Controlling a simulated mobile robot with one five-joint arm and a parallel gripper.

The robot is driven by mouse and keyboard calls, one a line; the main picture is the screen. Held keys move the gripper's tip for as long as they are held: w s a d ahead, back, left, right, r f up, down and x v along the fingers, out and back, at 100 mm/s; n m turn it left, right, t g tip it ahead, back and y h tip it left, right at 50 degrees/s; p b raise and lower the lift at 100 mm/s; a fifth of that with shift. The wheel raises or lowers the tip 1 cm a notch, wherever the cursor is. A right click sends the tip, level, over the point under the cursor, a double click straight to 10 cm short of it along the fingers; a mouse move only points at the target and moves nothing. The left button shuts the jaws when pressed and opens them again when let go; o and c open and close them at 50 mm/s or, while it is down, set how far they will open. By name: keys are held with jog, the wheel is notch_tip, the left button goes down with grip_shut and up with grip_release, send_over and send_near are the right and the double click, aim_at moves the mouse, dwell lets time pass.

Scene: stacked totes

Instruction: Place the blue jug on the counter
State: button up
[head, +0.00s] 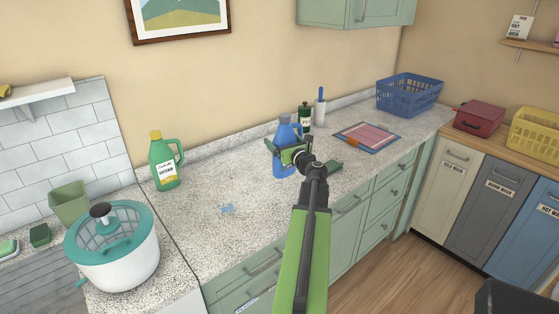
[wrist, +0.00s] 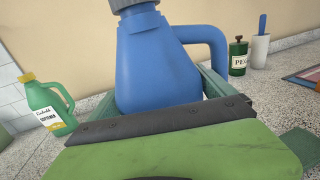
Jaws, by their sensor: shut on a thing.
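The blue jug (head: 283,133) has a grey cap and a side handle. It is upright over the middle of the speckled counter (head: 205,205). My gripper (head: 286,151) is shut on it around its body. In the wrist view the jug (wrist: 150,60) stands between my green fingers, with its handle to the right. My gripper hides its lower part there. I cannot tell whether its base touches the counter or hangs just above it.
A green softener bottle (head: 165,162) stands left on the counter. A dark green bottle (head: 304,118) and a white holder with a blue handle (head: 320,110) stand behind the jug. A board (head: 367,137) and blue basket (head: 408,95) are to the right. The counter's front left is mostly clear.

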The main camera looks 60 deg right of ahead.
notch_tip(320, 180, down, 6)
jog(key=w+b, duration=0.3)
jog(key=b, duration=0.2)
jog(key=shift+a, duration=0.25)
jog(key=o, duration=1.1)
jog(key=v, duration=1.1)
jog(key=shift+s+r, duration=0.15)
jog(key=shift+s, duration=0.3)
